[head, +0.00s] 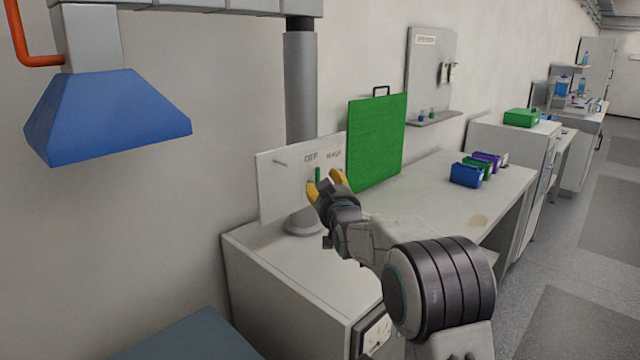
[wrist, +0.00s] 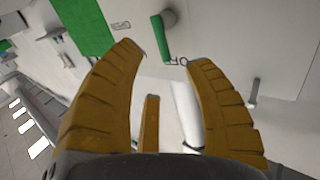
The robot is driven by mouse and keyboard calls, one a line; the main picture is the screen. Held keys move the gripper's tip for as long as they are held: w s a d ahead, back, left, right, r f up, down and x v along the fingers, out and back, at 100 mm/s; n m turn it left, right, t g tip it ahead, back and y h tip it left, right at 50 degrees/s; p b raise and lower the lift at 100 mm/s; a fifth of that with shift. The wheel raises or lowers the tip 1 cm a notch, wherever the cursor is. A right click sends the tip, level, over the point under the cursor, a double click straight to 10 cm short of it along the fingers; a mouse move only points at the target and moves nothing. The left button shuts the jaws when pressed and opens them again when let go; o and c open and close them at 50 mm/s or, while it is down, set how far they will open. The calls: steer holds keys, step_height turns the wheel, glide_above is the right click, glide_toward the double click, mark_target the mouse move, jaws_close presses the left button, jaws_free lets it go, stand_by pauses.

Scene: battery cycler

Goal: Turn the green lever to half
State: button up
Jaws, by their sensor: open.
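The green lever (head: 318,174) stands roughly upright on a white panel (head: 275,187), just below the printed OFF label. A second label, hard to read, is to its right. In the wrist view the green lever (wrist: 161,40) hangs from a round grey pivot (wrist: 169,17). My gripper (head: 325,180) is in front of the panel with its yellow fingers spread. In the wrist view my gripper (wrist: 167,57) is open and empty, and the lever's free end shows in the gap between the fingertips. I cannot tell whether a finger touches it.
A grey peg (head: 280,162) sticks out at the panel's left. A green board (head: 377,142) with a handle stands close to the right of the panel. A blue hood (head: 105,115) hangs at upper left. Blue, green and purple bins (head: 466,175) stand farther along the bench.

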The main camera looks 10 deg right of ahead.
steer(key=w+p, duration=0.2)
steer(key=w, duration=0.5)
steer(key=shift+w+p, duration=0.15)
steer(key=shift+p, duration=0.2)
jaws_close()
stand_by(0.5)
